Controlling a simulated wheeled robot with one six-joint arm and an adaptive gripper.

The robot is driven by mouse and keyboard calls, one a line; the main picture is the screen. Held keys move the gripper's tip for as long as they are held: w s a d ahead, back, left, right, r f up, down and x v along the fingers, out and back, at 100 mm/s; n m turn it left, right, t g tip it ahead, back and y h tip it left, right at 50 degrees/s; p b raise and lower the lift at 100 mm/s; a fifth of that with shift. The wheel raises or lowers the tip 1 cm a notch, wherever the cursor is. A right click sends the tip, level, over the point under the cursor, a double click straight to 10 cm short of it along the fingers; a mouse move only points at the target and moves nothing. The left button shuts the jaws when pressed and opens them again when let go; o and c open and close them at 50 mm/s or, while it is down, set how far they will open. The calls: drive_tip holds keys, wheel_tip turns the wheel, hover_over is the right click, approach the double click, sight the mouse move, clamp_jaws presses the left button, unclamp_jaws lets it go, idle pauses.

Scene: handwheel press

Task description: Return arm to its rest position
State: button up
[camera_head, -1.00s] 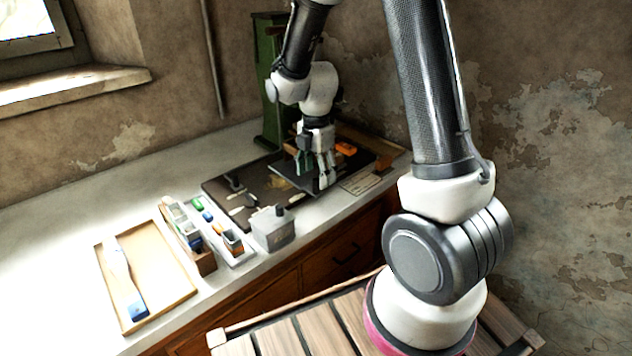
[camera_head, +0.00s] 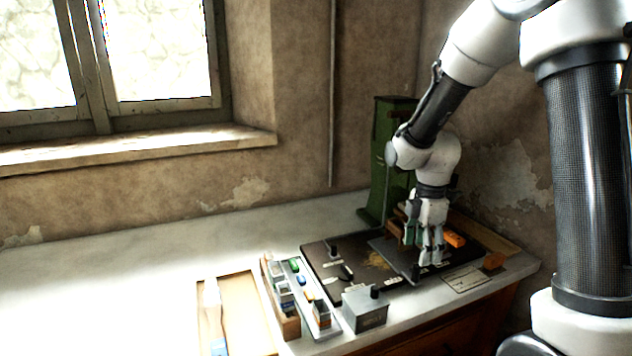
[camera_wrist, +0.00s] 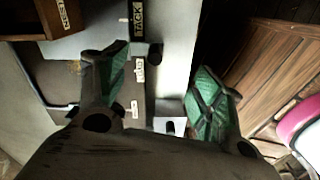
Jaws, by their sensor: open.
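My gripper (camera_head: 424,246) hangs down over the dark board (camera_head: 335,285) in front of the green press (camera_head: 384,170). Its fingers are apart, and nothing shows between them. In the wrist view the two green-padded fingertips of my gripper (camera_wrist: 160,95) stand wide apart. Below them are the dark board, the pale bench edge and the wooden drawer front (camera_wrist: 262,75). My arm reaches in from the right, bent down at the wrist. The gripper and wrist hide part of the press's lower front.
A grey box (camera_head: 364,312) with a dark knob stands on the bench front. Left of it are a rack (camera_head: 318,318) with small coloured blocks and a wooden tray (camera_head: 262,300) holding a brush (camera_head: 213,315). An orange piece (camera_head: 454,239) lies right of my gripper. The left bench is clear.

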drive_tip(key=s+d+r+m+t, duration=0.2)
drive_tip(key=s+d+r+m, duration=0.1)
drive_tip(key=s+r+m, duration=0.6)
drive_tip(key=s+d+r+m+t, duration=0.2)
drive_tip(key=s+d+r+m, duration=0.1)
drive_tip(key=s+r+m, duration=0.6)
drive_tip(key=s, duration=0.3)
drive_tip(key=shift+d+m+t, duration=0.15)
drive_tip(key=shift+m+t, duration=0.15)
drive_tip(key=shift+m, duration=0.1)
drive_tip(key=shift+s, duration=0.1)
idle(0.4)
